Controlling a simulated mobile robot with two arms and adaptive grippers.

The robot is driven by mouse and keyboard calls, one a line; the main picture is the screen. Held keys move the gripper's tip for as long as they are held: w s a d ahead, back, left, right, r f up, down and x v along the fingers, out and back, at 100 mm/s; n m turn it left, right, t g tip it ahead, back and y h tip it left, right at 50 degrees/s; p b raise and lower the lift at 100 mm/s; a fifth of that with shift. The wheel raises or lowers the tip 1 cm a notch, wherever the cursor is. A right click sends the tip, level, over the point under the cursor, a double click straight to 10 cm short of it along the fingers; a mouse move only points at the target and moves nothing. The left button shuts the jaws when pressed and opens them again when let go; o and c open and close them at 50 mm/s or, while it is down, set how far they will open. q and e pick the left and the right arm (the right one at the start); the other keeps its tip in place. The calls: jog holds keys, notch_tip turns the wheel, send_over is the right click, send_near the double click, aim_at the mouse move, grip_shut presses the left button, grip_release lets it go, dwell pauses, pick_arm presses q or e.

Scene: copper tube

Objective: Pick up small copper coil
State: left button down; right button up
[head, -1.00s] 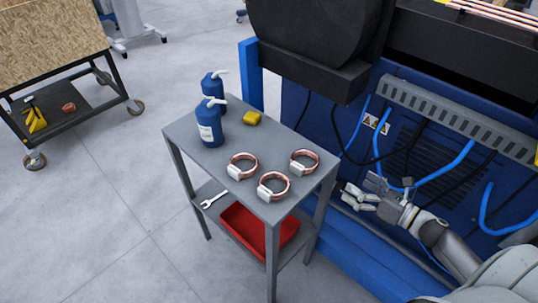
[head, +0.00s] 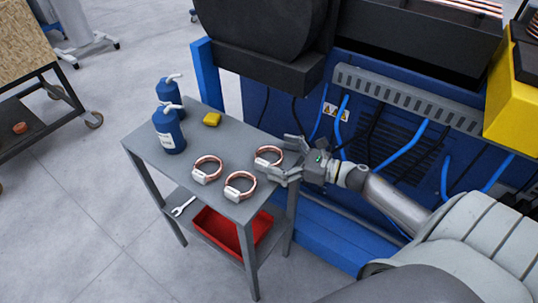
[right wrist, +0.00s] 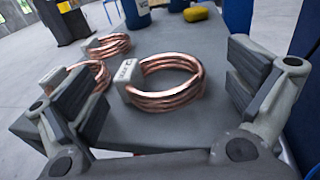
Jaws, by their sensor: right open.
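Three small copper coils, each with a white tag block, lie on the grey table (head: 190,160). The right coil (head: 268,155) is nearest my right gripper, the front coil (head: 240,186) lies below it, and the left coil (head: 208,168) is farther left. My right gripper (head: 284,159) is open at the table's right edge, its fingers on either side of the right coil. In the right wrist view the right coil (right wrist: 172,92) sits ahead between the open fingers (right wrist: 170,100), with the other coils to its left. My left gripper is not in view.
Two blue bottles (head: 169,132) and a yellow sponge (head: 212,119) stand at the back of the table. A red bin (head: 215,230) and a wrench (head: 183,207) are on the lower shelf. A blue machine (head: 375,150) stands close behind on the right.

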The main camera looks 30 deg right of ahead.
aim_at(259, 150)
jog(key=shift+p+x, duration=0.3)
jog(key=shift+x, duration=1.35)
jog(key=shift+d+f, duration=0.1)
jog(key=shift+f, duration=0.05)
jog(key=shift+c, duration=0.4)
jog(key=c, duration=1)
